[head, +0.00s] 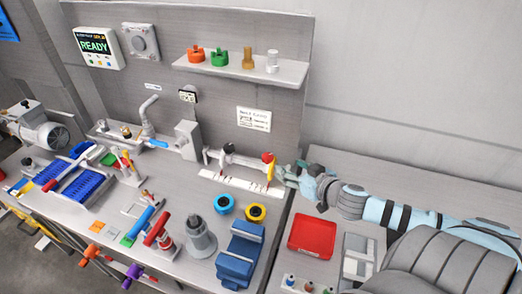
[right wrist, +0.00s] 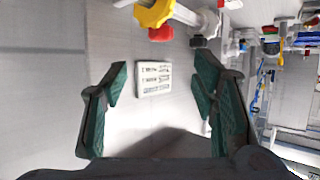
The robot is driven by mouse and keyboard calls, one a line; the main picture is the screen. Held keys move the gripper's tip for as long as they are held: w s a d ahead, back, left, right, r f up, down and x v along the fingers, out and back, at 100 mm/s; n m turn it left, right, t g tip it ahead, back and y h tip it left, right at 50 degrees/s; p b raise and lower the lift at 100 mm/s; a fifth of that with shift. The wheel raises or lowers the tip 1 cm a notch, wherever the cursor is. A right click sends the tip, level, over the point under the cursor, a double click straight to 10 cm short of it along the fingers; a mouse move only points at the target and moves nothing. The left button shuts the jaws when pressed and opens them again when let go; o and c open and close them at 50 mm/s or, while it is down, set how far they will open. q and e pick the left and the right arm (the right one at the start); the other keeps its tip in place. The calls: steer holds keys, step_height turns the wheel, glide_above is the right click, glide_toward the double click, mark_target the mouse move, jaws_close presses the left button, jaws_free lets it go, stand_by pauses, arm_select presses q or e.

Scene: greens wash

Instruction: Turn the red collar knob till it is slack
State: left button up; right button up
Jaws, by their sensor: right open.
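My right gripper (head: 284,171) is just right of the yellow lever in the head view. My left gripper is not in view.
A white marked strip (head: 240,187) lies under the pipe. A white sign (head: 254,118) is on the back panel.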

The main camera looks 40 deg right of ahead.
mark_target(268, 156)
steer(key=b+x, duration=0.6)
steer(key=x, duration=0.6)
steer(key=shift+w+f, duration=0.3)
steer(key=shift+w, duration=0.05)
steer(key=shift+s+r, duration=0.2)
steer(key=shift+w+f, duration=0.1)
steer(key=shift+w, duration=0.05)
steer(key=c, duration=1.1)
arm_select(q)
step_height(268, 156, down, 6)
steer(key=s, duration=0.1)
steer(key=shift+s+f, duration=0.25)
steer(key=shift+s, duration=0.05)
arm_select(e)
steer(key=shift+c, duration=0.3)
